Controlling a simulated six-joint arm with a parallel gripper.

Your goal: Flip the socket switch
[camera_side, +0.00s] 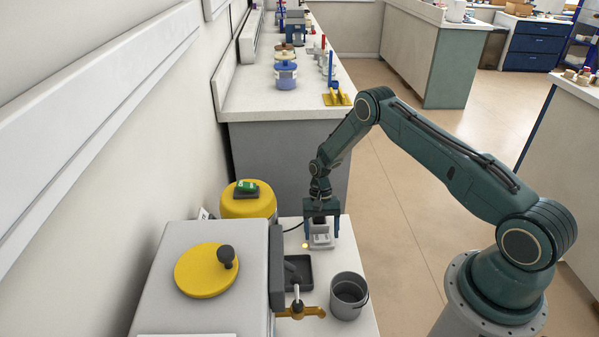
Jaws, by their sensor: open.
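A small light grey socket box (321,241) sits on the white bench top, with a dark cable leading off to its left. My gripper (322,232) points down directly over it. Its two dark blue fingers are apart, one at each side of the box's upper part. Whether the fingers touch the box I cannot tell. The switch itself is too small and too covered by my gripper for its position to be read. A small glowing orange-yellow light (305,245) shows just left of the box.
The grey kiln (180,255) with a yellow lid disc stands at left. A dark tray (297,284), a brass-coloured handle (300,312) and a grey bucket (348,296) lie in front of the socket box. A yellow drum (248,207) stands behind left. Open floor lies right.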

